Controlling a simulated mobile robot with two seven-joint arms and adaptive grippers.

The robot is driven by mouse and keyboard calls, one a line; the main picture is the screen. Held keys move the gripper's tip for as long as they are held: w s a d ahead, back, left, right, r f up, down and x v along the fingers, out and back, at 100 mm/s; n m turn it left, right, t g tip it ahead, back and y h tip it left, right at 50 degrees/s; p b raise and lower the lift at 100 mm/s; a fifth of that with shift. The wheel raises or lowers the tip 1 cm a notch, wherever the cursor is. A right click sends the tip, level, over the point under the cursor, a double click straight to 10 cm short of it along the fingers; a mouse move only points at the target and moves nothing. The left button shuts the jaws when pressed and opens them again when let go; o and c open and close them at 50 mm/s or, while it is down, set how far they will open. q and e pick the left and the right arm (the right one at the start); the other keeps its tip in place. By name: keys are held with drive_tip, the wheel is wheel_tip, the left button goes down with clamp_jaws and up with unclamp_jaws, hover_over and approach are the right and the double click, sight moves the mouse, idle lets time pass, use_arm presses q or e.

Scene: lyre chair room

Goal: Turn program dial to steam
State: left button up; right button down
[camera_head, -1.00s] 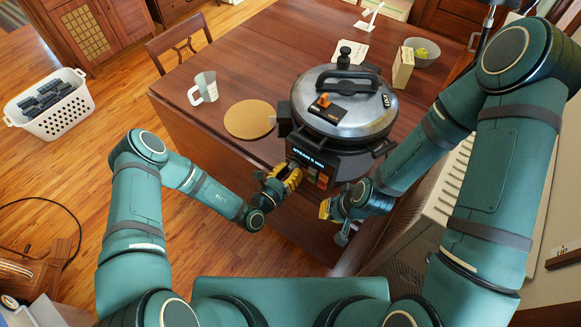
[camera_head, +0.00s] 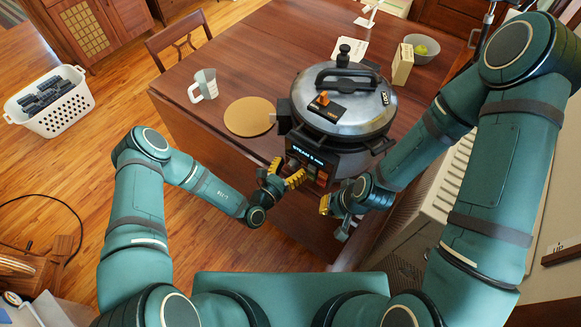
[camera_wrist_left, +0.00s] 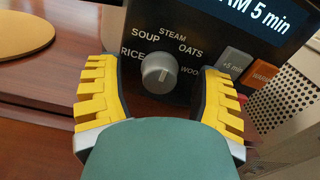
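The cooker (camera_head: 340,105) stands at the table's near edge, its front panel facing me. In the left wrist view its grey program dial (camera_wrist_left: 159,73) sits below the labels RICE, SOUP, STEAM and OATS. The dial's mark points roughly up, toward STEAM. The display (camera_wrist_left: 250,12) shows "AM 5 min" there and reads as STEAM 5 min in the head view. My left gripper (camera_head: 285,173) is open, with its yellow fingers apart on either side of the dial and clear gaps between. My right gripper (camera_head: 333,218) hangs low right of the panel; its opening is unclear.
The +5 min button (camera_wrist_left: 235,62) and orange WARM button (camera_wrist_left: 262,75) lie right of the dial. A round board (camera_head: 248,116) and a measuring jug (camera_head: 203,86) stand left of the cooker. A box (camera_head: 403,64) and bowl (camera_head: 422,49) stand behind right.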

use_arm(q)
drive_tip(key=shift+s, duration=0.1)
drive_tip(key=v, duration=1.2)
idle(0.4)
